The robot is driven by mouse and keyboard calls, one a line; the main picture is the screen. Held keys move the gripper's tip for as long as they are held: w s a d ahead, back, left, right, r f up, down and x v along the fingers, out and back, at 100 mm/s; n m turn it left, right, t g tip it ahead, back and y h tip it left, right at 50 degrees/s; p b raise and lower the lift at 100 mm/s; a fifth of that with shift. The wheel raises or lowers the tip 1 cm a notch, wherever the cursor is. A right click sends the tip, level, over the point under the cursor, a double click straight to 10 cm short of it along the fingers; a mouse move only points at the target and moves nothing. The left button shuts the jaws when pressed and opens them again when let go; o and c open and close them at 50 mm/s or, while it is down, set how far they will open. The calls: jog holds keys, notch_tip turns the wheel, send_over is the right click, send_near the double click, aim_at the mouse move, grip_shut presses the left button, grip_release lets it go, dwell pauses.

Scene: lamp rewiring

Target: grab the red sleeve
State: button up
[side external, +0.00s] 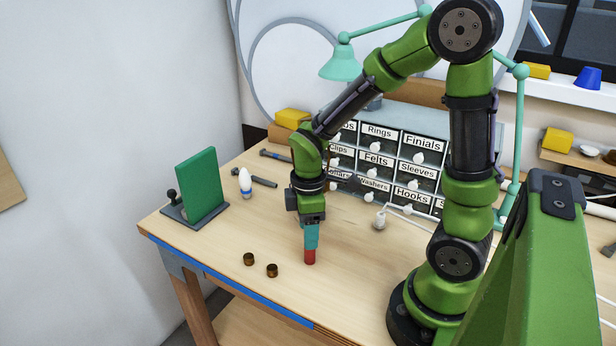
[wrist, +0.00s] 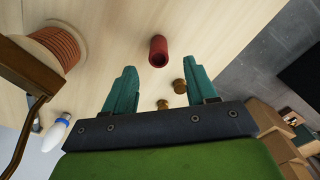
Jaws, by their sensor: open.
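The red sleeve (side external: 310,257) is a short upright tube on the wooden table, directly below my gripper (side external: 311,246) in the side view. In the wrist view the red sleeve (wrist: 158,52) shows its dark open end and lies just beyond the two teal fingertips, roughly centred between them. My gripper (wrist: 164,70) is open, with a wide empty gap between its fingers. The fingers do not visibly hold the sleeve. In the side view the fingers overlap its upper end, so I cannot tell whether they touch.
Two small brass parts (side external: 249,259) (side external: 272,270) stand left of the sleeve, near the table's blue front edge. A white bulb (side external: 245,183), a green panel (side external: 201,187) on a stand and a hammer (side external: 252,177) are farther left. A labelled drawer cabinet (side external: 388,150) stands behind.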

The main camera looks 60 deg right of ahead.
aim_at(310, 252)
notch_tip(310, 252, down, 5)
jog(key=shift+s+d+f, duration=0.1)
jog(key=shift+d, duration=0.05)
grip_shut()
dwell(0.4)
